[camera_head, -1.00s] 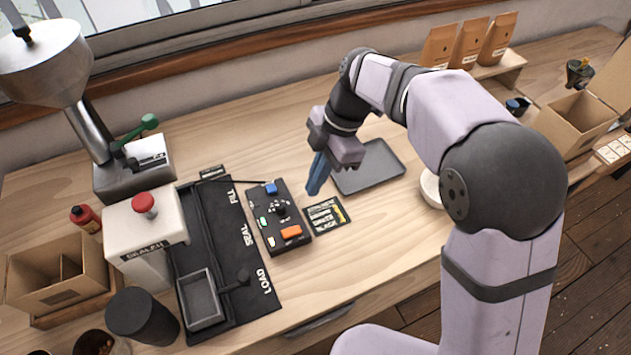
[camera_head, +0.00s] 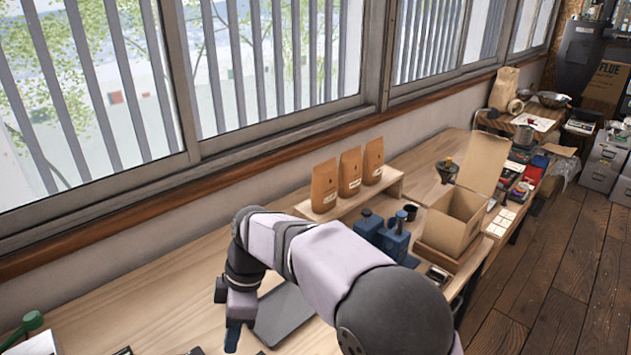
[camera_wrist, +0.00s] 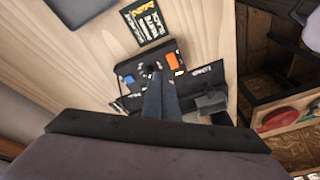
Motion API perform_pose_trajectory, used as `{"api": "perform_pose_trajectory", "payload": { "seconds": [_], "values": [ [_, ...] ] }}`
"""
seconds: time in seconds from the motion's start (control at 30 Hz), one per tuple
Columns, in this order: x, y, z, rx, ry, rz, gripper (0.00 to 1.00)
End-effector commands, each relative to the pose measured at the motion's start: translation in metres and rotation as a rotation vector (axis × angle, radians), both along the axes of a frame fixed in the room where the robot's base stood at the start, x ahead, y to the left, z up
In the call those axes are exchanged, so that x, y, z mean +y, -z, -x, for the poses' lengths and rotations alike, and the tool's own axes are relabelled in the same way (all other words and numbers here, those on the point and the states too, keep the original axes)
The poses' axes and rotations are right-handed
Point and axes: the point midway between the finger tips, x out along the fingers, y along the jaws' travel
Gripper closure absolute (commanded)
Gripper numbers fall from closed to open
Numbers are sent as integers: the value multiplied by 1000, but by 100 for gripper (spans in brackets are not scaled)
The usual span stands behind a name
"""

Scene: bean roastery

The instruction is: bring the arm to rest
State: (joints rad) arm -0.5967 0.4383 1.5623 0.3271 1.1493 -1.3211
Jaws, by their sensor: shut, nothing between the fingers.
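My gripper (camera_head: 233,338) hangs over the bench (camera_head: 150,285) at the bottom of the head view, its blue fingers pointing down. The fingers are shut with nothing between them. In the wrist view the shut blue fingers (camera_wrist: 160,98) point toward a black control panel (camera_wrist: 150,72) with orange and blue buttons. I cannot tell the height of the fingertips above it. My arm reaches in from the lower right of the head view and hides part of the bench.
A dark grey tray (camera_head: 283,315) lies just right of my gripper. Three brown bags (camera_head: 349,172) stand on a wooden riser (camera_head: 384,190). Blue grinders (camera_head: 394,240) and an open cardboard box (camera_head: 452,218) stand to the right. A black and yellow card (camera_wrist: 148,20) lies near the panel.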

Motion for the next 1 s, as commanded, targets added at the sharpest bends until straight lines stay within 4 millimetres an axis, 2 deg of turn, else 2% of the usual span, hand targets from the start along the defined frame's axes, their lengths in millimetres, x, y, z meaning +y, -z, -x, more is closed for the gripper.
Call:
{"api": "perform_pose_trajectory", "payload": {
  "seconds": [0.13,0.27,0.37,0.47,0.53,0.7,0.83,0.9,1.0],
  "values": [
    [-9,19,-7,36,331,71,100],
    [-30,50,2,81,617,162,100],
    [-54,74,17,106,831,237,100],
    [-90,93,39,115,1046,310,100],
    [-121,101,53,115,1184,347,100],
    [-200,109,92,110,1361,410,100],
    [-254,105,125,128,1468,437,100],
    [-271,100,132,136,1540,423,100],
    [-287,89,123,121,1633,371,100]
  ]
}}
